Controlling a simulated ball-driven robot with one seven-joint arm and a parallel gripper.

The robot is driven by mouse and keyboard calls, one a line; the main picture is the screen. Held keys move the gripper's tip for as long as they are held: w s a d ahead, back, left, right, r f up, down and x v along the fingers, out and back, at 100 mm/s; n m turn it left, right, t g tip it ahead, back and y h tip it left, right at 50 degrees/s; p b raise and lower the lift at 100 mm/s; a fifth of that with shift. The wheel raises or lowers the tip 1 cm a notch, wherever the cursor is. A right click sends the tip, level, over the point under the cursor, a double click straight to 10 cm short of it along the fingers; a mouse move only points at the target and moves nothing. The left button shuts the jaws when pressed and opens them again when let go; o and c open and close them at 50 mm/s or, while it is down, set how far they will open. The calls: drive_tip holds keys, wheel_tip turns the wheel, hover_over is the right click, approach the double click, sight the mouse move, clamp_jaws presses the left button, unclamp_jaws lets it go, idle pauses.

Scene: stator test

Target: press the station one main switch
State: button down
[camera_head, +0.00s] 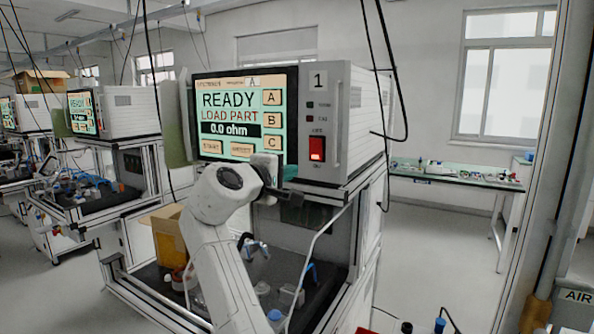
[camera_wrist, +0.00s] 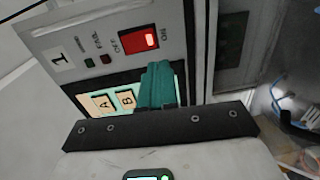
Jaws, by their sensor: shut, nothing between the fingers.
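The station one main switch (camera_head: 317,148) is a red rocker on the front panel of the white unit marked 1, right of its screen. It shows a bright lit patch. In the wrist view the switch (camera_wrist: 139,40) is fully visible, between the OFF and ON labels, just beyond the fingertips. My gripper (camera_head: 290,172) is in front of the lower part of the unit, below and left of the switch. Its teal fingers (camera_wrist: 157,68) are shut together and empty. They appear apart from the switch, though the exact gap is hard to judge.
The screen (camera_head: 230,115) reads READY, LOAD PART, 0.0 ohm, with buttons A, B and C beside it. A metal handle (camera_head: 338,120) stands right of the switch. Hanging black cables (camera_head: 378,100) pass by the unit's right side. A cardboard box (camera_head: 168,232) sits lower left.

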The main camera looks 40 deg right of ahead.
drive_tip(key=shift+f+b+v, duration=0.15)
drive_tip(key=shift+f+v, duration=0.05)
drive_tip(key=shift+v, duration=0.8)
drive_tip(key=shift+f+b+v, duration=0.15)
drive_tip(key=shift+f+v, duration=0.05)
drive_tip(key=shift+v, duration=0.75)
